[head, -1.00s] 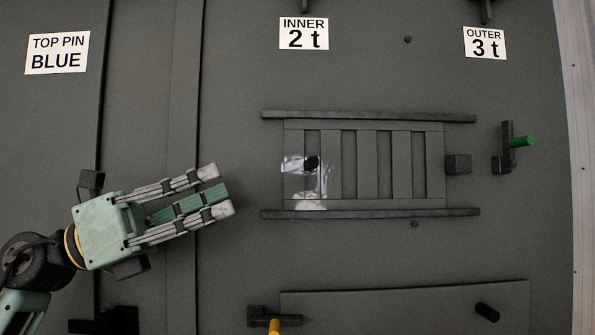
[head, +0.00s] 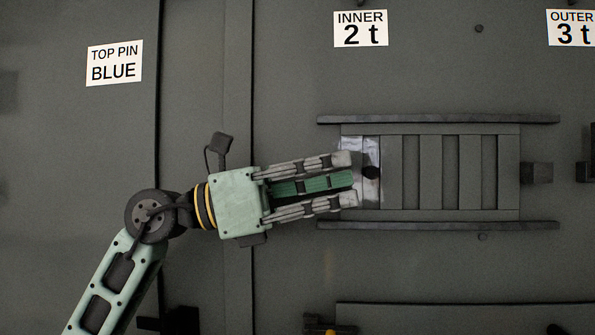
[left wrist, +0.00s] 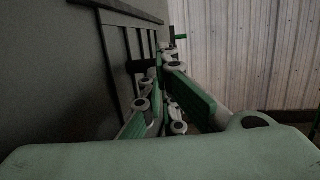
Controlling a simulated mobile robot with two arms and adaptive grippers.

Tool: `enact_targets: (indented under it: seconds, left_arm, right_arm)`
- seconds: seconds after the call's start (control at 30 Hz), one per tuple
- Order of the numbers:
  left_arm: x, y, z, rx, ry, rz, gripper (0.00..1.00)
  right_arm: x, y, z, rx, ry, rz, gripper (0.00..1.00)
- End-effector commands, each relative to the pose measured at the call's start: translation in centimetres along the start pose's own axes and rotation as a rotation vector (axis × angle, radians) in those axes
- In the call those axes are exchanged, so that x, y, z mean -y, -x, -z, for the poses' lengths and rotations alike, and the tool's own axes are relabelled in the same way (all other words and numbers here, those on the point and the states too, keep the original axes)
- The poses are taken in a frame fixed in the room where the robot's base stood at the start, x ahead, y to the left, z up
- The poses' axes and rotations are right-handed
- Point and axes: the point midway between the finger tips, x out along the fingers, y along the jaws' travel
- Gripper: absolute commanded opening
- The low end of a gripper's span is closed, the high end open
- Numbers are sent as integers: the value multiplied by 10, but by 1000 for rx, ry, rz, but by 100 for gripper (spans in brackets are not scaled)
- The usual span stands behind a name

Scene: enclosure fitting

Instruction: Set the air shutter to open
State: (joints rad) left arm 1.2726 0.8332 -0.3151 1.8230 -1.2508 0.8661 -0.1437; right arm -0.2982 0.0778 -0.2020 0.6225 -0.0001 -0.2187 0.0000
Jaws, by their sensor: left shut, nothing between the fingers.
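The air shutter (head: 470,133) is a grey slatted panel between two dark horizontal rails on the wall. A black round knob (head: 371,172) shows near its left end, beside a shiny pale patch. My left gripper (head: 348,181) comes in from the left, shut and empty. Its fingertips overlap the shutter's left edge in the head view, just left of the knob; whether they touch cannot be told. My right gripper is out of view.
A small dark block (head: 537,173) sits off the shutter's right end. Labels reading TOP PIN BLUE (head: 114,63), INNER 2 t (head: 360,29) and OUTER 3 t (head: 573,28) are above. A raised panel (head: 465,318) lies below.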

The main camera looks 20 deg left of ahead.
Motion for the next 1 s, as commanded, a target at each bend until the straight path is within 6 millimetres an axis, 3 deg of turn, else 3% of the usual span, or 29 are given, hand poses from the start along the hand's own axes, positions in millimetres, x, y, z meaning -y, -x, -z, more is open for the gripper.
enact_targets:
  seconds: [0.2,0.6,0.83,1.0]
  left_arm:
    - [0,-16,-1,1,0,0,0]
    - [0,-20,1,0,1,0,0]
    - [7,-50,5,-1,0,3,0]
    - [8,-54,8,0,0,2,0]
  right_arm:
    - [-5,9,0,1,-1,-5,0]
    - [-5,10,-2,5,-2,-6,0]
    - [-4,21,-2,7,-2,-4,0]
    - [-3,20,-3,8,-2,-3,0]
